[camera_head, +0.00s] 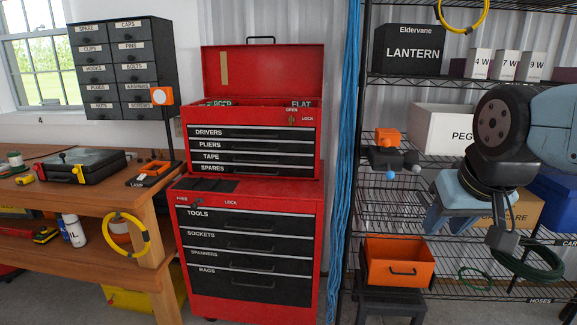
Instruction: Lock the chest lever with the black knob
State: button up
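A red tool chest (308,150) with black drawers stands in the middle, its lid (232,75) raised. A small brownish part (292,120) sits on its upper right front, beside the words OPEN and LOCK. The chest rests on a red cabinet (315,215), whose upper left front has the words FREE and LOCK and a small dark lever or knob (194,206). These parts are too small to read their exact setting. My gripper (503,240) hangs at the right in front of the wire shelves, far from the chest. Its fingers are not clear enough to tell open from shut.
A wooden workbench (150,205) stands at the left, with a black case (88,165) on it. The wire shelves (385,210) at the right hold boxes. An orange bin (400,250) sits low on a dark stool (390,300), right of the cabinet. Blue cords (347,150) hang between chest and shelves.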

aim_at(194, 206)
jog(key=k, duration=1.35)
jog(key=u, duration=0.65)
jog(key=i, duration=1.3)
jog(key=u, duration=0.4)
jog(key=i, duration=0.9)
jog(key=z, duration=0.55)
